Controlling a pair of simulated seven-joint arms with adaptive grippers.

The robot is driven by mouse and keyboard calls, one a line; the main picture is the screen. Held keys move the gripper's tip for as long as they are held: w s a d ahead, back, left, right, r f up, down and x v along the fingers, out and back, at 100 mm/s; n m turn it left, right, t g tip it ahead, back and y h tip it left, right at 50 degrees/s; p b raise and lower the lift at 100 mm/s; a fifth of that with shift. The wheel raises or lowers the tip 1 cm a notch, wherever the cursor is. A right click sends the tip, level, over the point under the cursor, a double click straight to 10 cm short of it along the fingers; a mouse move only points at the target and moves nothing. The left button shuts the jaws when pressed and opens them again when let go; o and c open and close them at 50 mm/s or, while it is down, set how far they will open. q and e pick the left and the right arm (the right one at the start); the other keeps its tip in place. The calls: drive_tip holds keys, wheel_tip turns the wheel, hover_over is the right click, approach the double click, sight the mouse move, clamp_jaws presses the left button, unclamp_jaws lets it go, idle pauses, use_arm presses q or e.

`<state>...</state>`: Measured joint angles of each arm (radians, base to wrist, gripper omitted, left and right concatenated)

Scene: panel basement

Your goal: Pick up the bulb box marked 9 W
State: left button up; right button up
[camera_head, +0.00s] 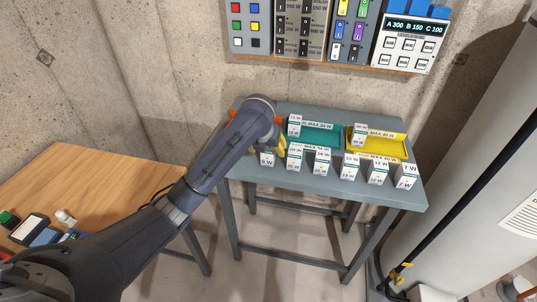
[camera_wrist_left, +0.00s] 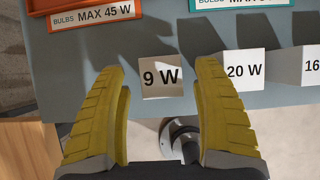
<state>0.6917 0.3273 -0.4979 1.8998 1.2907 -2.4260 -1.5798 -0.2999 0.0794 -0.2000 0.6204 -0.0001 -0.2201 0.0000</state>
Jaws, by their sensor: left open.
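The white bulb box marked 9 W (camera_wrist_left: 161,78) stands on the grey table (camera_head: 350,185) near its front edge. In the left wrist view it shows ahead of and between the two yellow fingers of my left gripper (camera_wrist_left: 163,85), which is open. In the head view the box (camera_head: 267,159) is at the left end of the front row, partly hidden by my left arm and gripper (camera_head: 275,142). I cannot tell whether the fingers reach down beside the box. My right gripper is not in view.
A 20 W box (camera_wrist_left: 244,70) stands close right of the 9 W box, and more boxes follow along the row. Behind are an orange tray (camera_wrist_left: 95,15), a teal tray (camera_head: 318,136) and a yellow tray (camera_head: 395,149). A wooden table (camera_head: 100,190) stands at left.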

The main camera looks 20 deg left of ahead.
sight(270, 153)
use_arm(q)
drive_tip(key=shift+x, duration=2.7)
drive_tip(key=shift+s+d, duration=0.15)
drive_tip(key=shift+c, duration=0.5)
drive_tip(key=c, duration=1.2)
